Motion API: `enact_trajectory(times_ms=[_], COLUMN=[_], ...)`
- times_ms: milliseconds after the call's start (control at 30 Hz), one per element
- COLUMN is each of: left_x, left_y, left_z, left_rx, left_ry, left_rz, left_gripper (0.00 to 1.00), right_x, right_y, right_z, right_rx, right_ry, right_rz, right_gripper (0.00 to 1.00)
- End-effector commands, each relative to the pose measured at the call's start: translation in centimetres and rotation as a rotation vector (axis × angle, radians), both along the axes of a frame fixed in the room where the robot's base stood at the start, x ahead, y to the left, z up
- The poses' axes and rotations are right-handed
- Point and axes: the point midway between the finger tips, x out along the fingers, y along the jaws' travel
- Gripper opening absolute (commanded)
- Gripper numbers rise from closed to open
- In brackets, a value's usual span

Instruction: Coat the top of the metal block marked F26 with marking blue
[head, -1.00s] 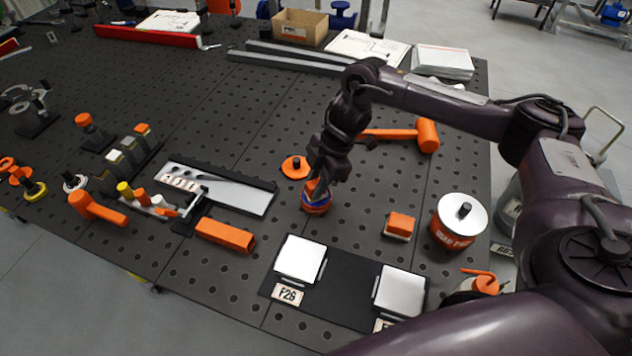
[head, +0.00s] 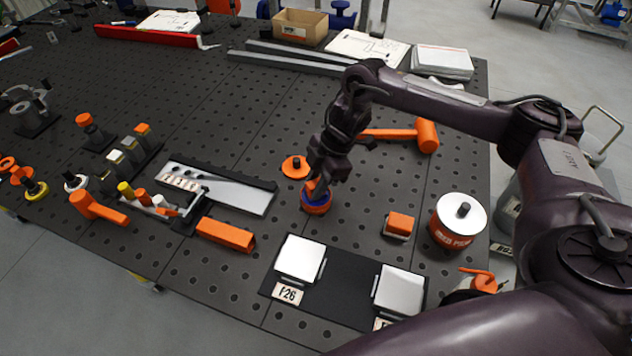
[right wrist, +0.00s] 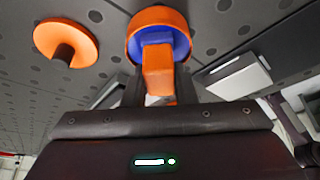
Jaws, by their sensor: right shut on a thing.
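The F26 metal block (head: 301,257) lies on a black mat near the table's front edge, above its F26 label (head: 289,294). Its top looks bare and pale silver. The applicator's tip is hidden. My left gripper is not in view.
A second metal block (head: 401,290) sits on the same mat, its label partly hidden. An orange knobbed lid (head: 295,167) lies beside the pot.

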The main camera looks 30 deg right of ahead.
Motion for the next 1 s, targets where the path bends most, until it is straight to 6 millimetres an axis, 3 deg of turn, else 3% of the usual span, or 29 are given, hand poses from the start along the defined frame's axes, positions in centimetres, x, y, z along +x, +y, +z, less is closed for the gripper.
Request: enact_trajectory(times_ms=[333, 1000], left_x=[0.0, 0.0], left_y=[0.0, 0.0], left_z=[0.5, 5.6], left_rx=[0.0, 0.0], left_ry=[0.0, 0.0], left_rz=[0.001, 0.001], left_gripper=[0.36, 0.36], right_x=[-0.2, -0.1], right_y=[0.0, 0.0], right_z=[0.3, 5.9], right_rx=[-0.003, -0.001], right_ry=[0.006, 0.002], right_rz=[0.001, 0.001], right_gripper=[0.07, 0.07])
